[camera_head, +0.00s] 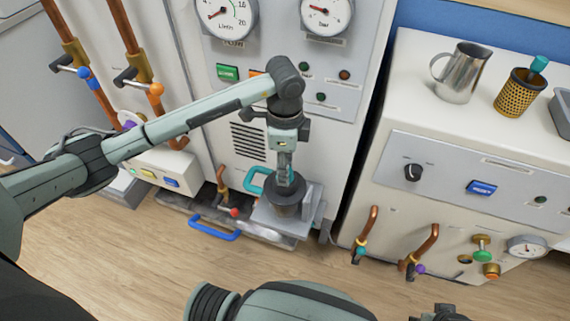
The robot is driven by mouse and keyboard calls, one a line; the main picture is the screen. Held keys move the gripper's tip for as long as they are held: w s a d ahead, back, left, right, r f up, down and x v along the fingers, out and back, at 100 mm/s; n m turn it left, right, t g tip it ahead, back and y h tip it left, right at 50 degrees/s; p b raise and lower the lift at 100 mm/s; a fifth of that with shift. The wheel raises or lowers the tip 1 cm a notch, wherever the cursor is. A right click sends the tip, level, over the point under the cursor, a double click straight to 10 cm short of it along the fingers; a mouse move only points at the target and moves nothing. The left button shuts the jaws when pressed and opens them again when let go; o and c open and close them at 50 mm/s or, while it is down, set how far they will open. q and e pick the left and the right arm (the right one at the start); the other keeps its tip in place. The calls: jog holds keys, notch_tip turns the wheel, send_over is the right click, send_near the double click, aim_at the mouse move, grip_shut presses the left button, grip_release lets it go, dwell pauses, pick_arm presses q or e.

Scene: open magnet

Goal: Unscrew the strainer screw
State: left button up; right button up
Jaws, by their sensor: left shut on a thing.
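My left gripper (286,180) points straight down in front of the white cabinet. It is shut on the top of a dark round part (285,209), which looks like the strainer screw. The dark part stands upright on a grey metal block (268,217) low at the cabinet's front. The fingers hide the top of the screw, and its thread does not show. My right arm lies along the bottom edge. Only a small dark part of my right gripper (441,313) shows there, and its fingers are cut off.
A teal handle (258,181) is close beside the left gripper. A blue handle (214,228) is on the tray front. Copper pipes with valves (420,252) stick out of the right cabinet. A steel jug (461,74) and a perforated brass cup (520,94) stand on top.

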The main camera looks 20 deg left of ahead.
dwell(0.4)
pick_arm(q)
jog(key=o, duration=1.2)
jog(key=shift+c, duration=0.2)
jog(key=shift+r, duration=0.15)
notch_tip(320, 180, up, 12)
